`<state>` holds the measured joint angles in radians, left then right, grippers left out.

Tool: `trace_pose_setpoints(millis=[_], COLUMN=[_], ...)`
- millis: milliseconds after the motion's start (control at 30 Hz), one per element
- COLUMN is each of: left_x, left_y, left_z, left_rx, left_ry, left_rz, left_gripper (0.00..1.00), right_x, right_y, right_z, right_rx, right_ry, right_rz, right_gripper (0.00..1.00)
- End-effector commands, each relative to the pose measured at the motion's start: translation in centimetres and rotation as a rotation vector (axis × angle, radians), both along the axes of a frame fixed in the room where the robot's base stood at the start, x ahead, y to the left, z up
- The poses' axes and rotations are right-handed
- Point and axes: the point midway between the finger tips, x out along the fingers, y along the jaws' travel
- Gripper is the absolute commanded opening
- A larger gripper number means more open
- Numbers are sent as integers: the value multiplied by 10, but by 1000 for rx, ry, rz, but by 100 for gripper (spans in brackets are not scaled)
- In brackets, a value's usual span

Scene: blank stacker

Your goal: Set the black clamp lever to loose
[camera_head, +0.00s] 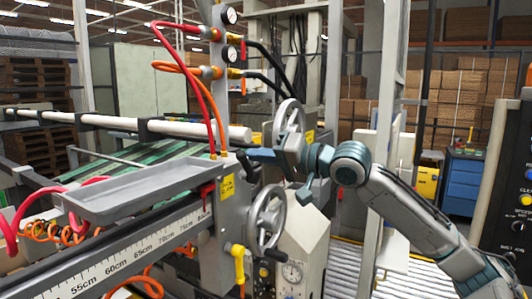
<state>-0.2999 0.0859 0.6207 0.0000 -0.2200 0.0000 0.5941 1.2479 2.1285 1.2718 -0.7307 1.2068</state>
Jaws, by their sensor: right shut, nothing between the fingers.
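My right gripper (254,155) reaches in from the right. Its fingers are shut and point left, at the top of the grey clamp housing beside the ruler beam. A small dark part, which looks like the black clamp lever (241,168), sits on the housing right by the fingertips. The fingers partly hide it, so I cannot tell its exact angle or whether they touch it. A yellow label (227,187) is on the housing face just below and to the left. My left gripper is not in view.
A spoked handwheel (267,218) is just below the gripper, and another wheel (289,118) stands behind it. A grey tray (140,190) lies to the left above the ruler beam (130,253). Red and orange hoses hang above the housing. A yellow-handled lever (239,262) hangs lower down.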

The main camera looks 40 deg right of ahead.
Motion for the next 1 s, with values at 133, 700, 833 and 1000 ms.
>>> trace_pose_setpoints(millis=[133,700,833,1000], left_x=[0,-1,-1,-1], left_y=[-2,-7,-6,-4], left_z=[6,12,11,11], left_rx=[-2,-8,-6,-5], left_ry=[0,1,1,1], left_rz=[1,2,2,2], left_gripper=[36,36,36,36], right_x=[-3,-11,-12,-12], right_y=[9,28,30,30], right_z=[-3,-22,-26,-29], right_rx=[-129,-569,-595,-591], right_ry=[-50,-234,-244,-244], right_rz=[1,1,0,0], right_gripper=[0,0,0,0])
